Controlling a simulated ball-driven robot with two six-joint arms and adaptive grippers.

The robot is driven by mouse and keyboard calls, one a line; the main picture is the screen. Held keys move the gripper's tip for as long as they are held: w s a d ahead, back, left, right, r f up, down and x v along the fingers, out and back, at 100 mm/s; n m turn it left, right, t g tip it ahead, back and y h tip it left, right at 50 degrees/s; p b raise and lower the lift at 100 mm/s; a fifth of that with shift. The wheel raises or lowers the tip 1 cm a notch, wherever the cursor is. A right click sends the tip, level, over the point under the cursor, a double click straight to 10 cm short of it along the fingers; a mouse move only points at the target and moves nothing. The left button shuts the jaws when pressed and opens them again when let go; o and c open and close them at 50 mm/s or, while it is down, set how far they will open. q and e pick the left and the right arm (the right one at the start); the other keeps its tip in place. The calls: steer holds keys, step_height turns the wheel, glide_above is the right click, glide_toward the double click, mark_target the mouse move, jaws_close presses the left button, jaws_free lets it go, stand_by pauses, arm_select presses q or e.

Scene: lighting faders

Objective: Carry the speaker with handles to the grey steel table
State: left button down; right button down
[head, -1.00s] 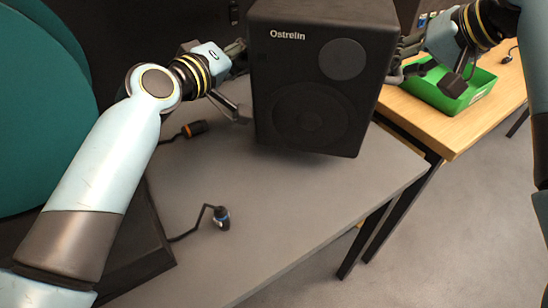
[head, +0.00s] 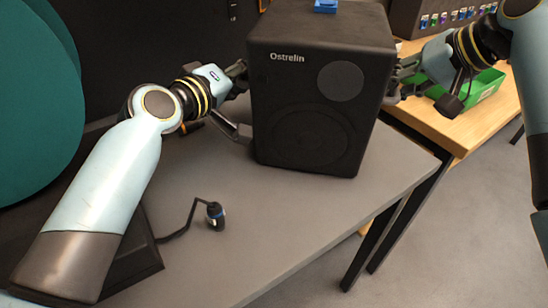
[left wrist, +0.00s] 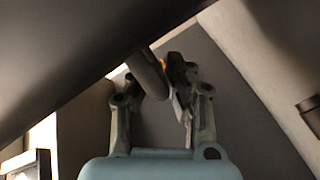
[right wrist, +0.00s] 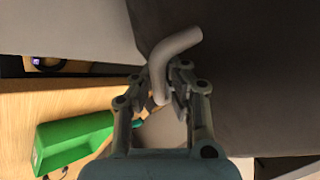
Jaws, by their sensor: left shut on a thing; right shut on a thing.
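The black speaker (head: 318,95), marked "Ostrelin", is upright over the grey steel table (head: 270,215) in the head view. Whether its base touches the table or hangs just above, I cannot tell. My left gripper (head: 240,82) is at its left side; the left wrist view shows the fingers (left wrist: 168,85) closed around a grey bar handle (left wrist: 150,72). My right gripper (head: 395,78) is at its right side; the right wrist view shows the fingers (right wrist: 168,85) closed on the other bent grey handle (right wrist: 170,55). The handles are mostly hidden in the head view.
A wooden table (head: 445,125) with a green bin (head: 485,88) stands at the right. A cable with a dark plug (head: 215,215) lies on the grey table's front left. A small blue item (head: 326,6) shows at the speaker's top rear. Bare tabletop lies in front of the speaker.

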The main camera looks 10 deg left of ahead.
arm_select(q)
steer(key=c, duration=1.6)
jaws_free()
steer(key=shift+a, duration=0.1)
arm_select(e)
steer(key=c, duration=1.8)
jaws_free()
steer(key=shift+d, duration=0.2)
arm_select(q)
steer(key=shift+o, duration=1.4)
steer(key=shift+r, duration=0.15)
arm_select(e)
steer(key=o, duration=0.3)
steer(key=shift+r, duration=0.1)
steer(key=shift+o, duration=0.2)
steer(key=shift+a, duration=0.1)
arm_select(q)
steer(key=shift+s, duration=0.15)
arm_select(e)
steer(key=shift+s+a, duration=0.1)
steer(key=shift+r, duration=0.1)
arm_select(q)
steer(key=v, duration=0.7)
steer(key=shift+s, duration=0.3)
arm_select(e)
steer(key=v, duration=1.1)
steer(key=shift+d+r, duration=0.25)
steer(key=shift+d, duration=0.05)
